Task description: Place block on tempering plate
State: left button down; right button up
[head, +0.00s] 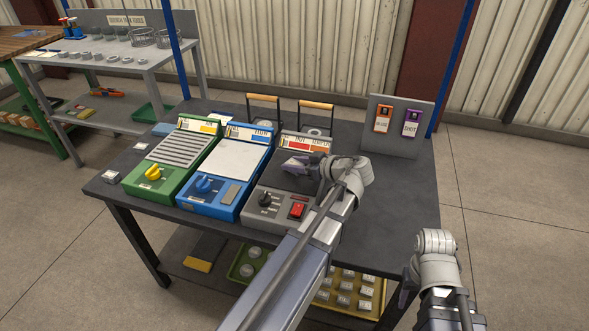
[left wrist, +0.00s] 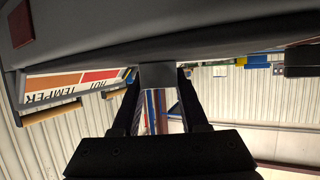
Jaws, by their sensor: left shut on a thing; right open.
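The tempering plate is the dark top of the grey machine labelled HOT TEMPER (head: 266,201), at the right of three machines on the table. My left gripper (head: 297,166) is low over this dark plate. In the left wrist view it is shut on a small grey block (left wrist: 158,76), held between both fingertips. The block is close to the dark plate surface (left wrist: 150,40); I cannot tell if it touches. In the head view the block is hidden by the gripper and wrist. My right gripper (head: 436,243) is open, off the table's right front edge; its fingertips are hard to see.
A blue machine (head: 229,192) and a green machine (head: 168,176) stand left of the grey one. Two wooden-handled racks (head: 315,105) stand behind. An upright panel (head: 390,146) holds orange and purple tags. Trays of blocks (head: 345,293) sit on the lower shelf.

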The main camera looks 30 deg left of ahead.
pick_arm(q)
jog(key=shift+c, duration=2.2)
grip_release()
jog(key=shift+r, duration=0.1)
jog(key=shift+d+r, duration=0.1)
jog(key=shift+d, duration=0.15)
jog(key=p+v, duration=0.4)
jog(key=v, duration=0.7)
jog(key=shift+d+p, duration=0.2)
jog(key=shift+p, duration=0.15)
jog(key=shift+r, duration=0.1)
